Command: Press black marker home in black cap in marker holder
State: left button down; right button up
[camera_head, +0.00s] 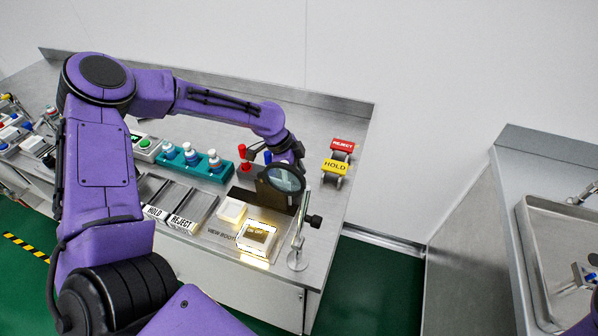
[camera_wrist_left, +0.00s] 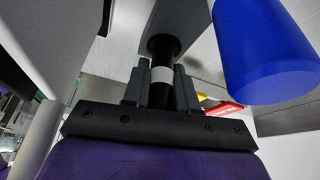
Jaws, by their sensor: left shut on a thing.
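My left gripper (camera_wrist_left: 160,88) is shut on the black marker (camera_wrist_left: 161,74), which shows a white band between the fingers in the left wrist view. A black end (camera_wrist_left: 162,46) runs from the band up to a grey block (camera_wrist_left: 186,22), probably the marker holder; I cannot tell marker from cap there or how deep the marker sits. A large blue marker (camera_wrist_left: 262,55) stands beside it on the right. In the head view a red marker (camera_head: 242,152) and a blue one (camera_head: 268,157) show by my left wrist, which hides the black marker and fingertips. My right gripper is not in view.
A round magnifier (camera_head: 284,180) on a metal stand (camera_head: 298,240) is close in front of my left wrist. A teal rack (camera_head: 195,163) with bottles stands to the left. HOLD and REJECT trays (camera_head: 190,212) and a lit box (camera_head: 257,235) are nearer the front. REJECT and HOLD signs (camera_head: 340,155) stand right.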

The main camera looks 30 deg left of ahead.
pick_arm(q)
jog(key=shift+f, duration=0.15)
jog(key=c, duration=0.8)
grip_release()
jog(key=b+v, duration=0.1)
jog(key=v, duration=0.9)
jog(key=shift+a+r, duration=0.15)
jog(key=shift+r, duration=0.1)
jog(key=shift+r, duration=0.1)
